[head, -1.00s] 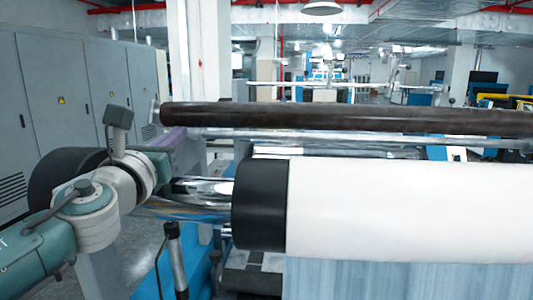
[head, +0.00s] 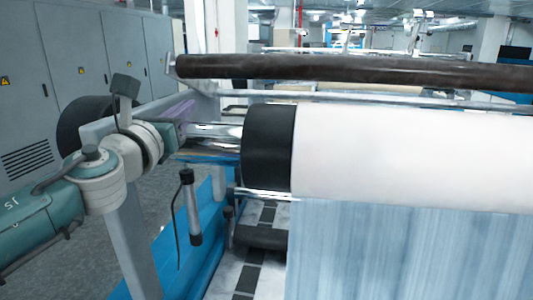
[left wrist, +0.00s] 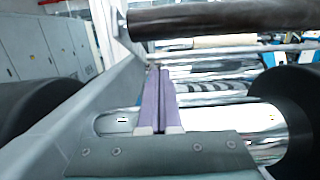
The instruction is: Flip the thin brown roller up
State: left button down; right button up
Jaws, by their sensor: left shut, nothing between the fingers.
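The thin brown roller (head: 350,71) is a long dark brown bar running level across the upper part of the head view. Its left end is held near a grey metal frame. It also crosses the top of the left wrist view (left wrist: 225,19). My left gripper (head: 188,104) has purple fingers, partly hidden by the wrist in the head view. In the left wrist view the fingers (left wrist: 158,72) are together and empty. They point forward, below the roller and apart from it, near its left end. My right gripper is in neither view.
A large white roll (head: 410,155) with a black end (head: 267,148) lies in front of the brown roller, right of my left gripper. Blue-white sheet (head: 380,245) hangs below it. A shiny steel shaft (head: 222,131) is beside the gripper. Grey cabinets (head: 75,75) stand at the left.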

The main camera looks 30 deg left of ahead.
pick_arm(q)
jog(key=b+v, duration=0.1)
jog(key=v, duration=0.7)
jog(key=shift+s+f, duration=0.25)
jog(key=shift+s, duration=0.15)
